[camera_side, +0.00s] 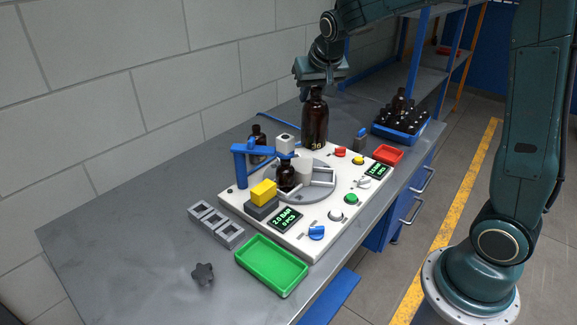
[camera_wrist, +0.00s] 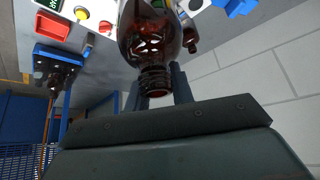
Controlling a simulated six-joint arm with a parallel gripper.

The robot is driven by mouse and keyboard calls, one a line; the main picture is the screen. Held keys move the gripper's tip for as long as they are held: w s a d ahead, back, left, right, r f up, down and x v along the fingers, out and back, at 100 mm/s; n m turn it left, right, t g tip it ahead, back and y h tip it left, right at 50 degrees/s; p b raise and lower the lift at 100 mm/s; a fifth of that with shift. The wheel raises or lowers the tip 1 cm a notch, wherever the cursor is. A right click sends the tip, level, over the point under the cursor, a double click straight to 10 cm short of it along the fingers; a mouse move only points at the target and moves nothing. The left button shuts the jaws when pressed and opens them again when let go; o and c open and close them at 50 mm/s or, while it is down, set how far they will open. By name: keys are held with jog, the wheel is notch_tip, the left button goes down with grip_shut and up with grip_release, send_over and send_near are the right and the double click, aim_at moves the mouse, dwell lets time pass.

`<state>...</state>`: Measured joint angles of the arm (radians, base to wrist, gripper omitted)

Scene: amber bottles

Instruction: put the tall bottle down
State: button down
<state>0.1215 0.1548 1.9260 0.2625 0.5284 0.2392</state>
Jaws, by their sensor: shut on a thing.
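The bottle's base is hidden there.
A small amber bottle (camera_side: 286,175) stands on the panel's round plate, near a blue bracket (camera_side: 240,168). Another dark bottle (camera_side: 257,143) is behind. A blue crate of bottles (camera_side: 401,124), a red tray (camera_side: 389,154) and a green tray (camera_side: 271,265) are around. The table's left is clear.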

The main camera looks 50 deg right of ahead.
aim_at(308, 102)
jog(key=a, duration=0.1)
jog(key=s+a, duration=0.1)
jog(key=a+n, duration=0.1)
jog(key=shift+s+a+f, duration=0.1)
jog(key=shift+s+f, duration=0.15)
jog(key=shift+s, duration=0.05)
jog(key=a+n+y, duration=0.7)
jog(key=a+n, duration=0.6)
jog(key=a, duration=1.1)
jog(key=s+a+r+n+g+y, duration=0.1)
jog(key=s+a+n+g, duration=0.2)
jog(key=s+a+n, duration=0.45)
jog(key=s+a+r+n+g+y, duration=0.15)
jog(key=s+a+n+g, duration=0.3)
jog(key=a, duration=0.55)
notch_tip(308, 102, down, 17)
jog(key=shift+s+d+r+n+t, duration=0.2)
jog(key=shift+s+n+t, duration=0.1)
jog(key=shift+t, duration=0.15)
jog(key=shift+f, duration=2.25)
